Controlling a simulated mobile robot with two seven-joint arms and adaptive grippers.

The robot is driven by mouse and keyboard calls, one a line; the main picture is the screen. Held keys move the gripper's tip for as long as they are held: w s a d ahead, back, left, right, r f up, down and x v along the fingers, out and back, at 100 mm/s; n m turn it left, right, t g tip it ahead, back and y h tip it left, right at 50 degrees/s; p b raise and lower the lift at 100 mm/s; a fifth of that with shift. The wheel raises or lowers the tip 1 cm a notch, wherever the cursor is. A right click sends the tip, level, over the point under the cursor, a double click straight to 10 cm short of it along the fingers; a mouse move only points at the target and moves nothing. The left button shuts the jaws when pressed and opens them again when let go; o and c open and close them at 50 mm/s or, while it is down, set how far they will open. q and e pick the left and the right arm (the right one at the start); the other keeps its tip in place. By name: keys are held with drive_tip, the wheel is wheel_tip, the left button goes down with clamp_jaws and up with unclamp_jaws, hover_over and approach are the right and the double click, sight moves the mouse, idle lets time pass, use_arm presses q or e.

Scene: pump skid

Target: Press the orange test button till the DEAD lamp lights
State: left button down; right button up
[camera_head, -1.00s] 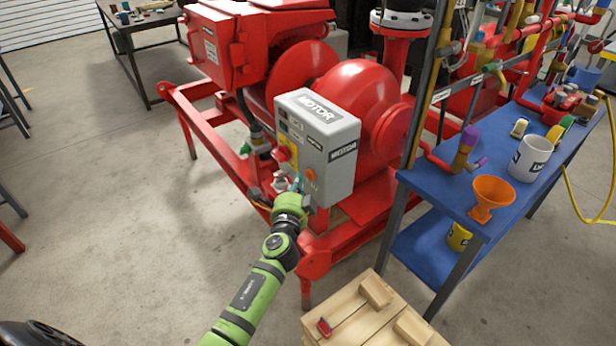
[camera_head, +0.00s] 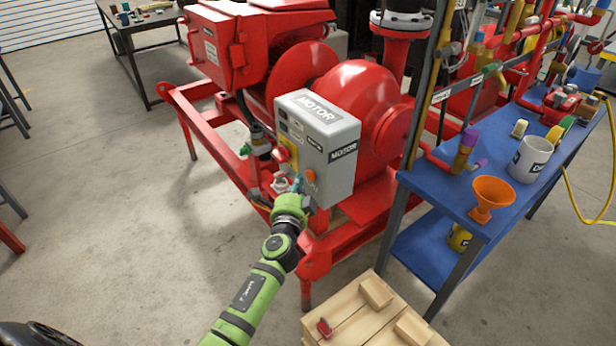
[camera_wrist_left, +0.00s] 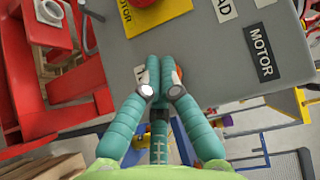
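The grey motor control box (camera_head: 335,175) stands at the front of the red skid, with MOTOR labels on it. The orange button (camera_head: 311,175) is on its front face, low down. My left gripper (camera_head: 298,180) is just beside the button in the head view. In the left wrist view its teal fingers (camera_wrist_left: 160,62) are together, with nothing seen between them, over the box face. They hide most of the orange button (camera_wrist_left: 179,71); whether they touch it I cannot tell. A label ending in "AD" (camera_wrist_left: 224,10) shows at the top edge. I cannot make out a lit DEAD lamp. My right gripper is not in view.
A yellow plate (camera_wrist_left: 158,14) with a red knob is close by on the box. Red skid rails (camera_head: 325,247) run below. A blue bench (camera_head: 440,196) with an orange funnel (camera_head: 490,198) stands right; a wooden crate (camera_head: 350,325) sits in front. The floor at left is clear.

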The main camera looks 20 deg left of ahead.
use_arm(q)
drive_tip(key=shift+w, duration=0.1)
drive_tip(key=shift+w+d, duration=0.25)
drive_tip(key=shift+w, duration=0.05)
drive_tip(key=shift+w+d+b, duration=0.2)
drive_tip(key=shift+w+b, duration=0.15)
drive_tip(key=shift+b, duration=0.1)
idle(0.7)
drive_tip(key=shift+s, duration=0.15)
idle(0.3)
drive_tip(key=shift+s+a, duration=0.45)
drive_tip(key=shift+s, duration=0.15)
drive_tip(key=shift+s+a+p, duration=0.3)
drive_tip(key=shift+s+a, duration=0.1)
drive_tip(key=shift+s, duration=0.35)
drive_tip(key=shift+s+a+p, duration=0.25)
drive_tip(key=shift+s+a, duration=0.2)
drive_tip(key=shift+s, duration=0.25)
drive_tip(key=shift+s+a+p, duration=0.3)
drive_tip(key=shift+s+a, duration=0.1)
drive_tip(key=shift+s, duration=0.35)
drive_tip(key=shift+f, duration=0.1)
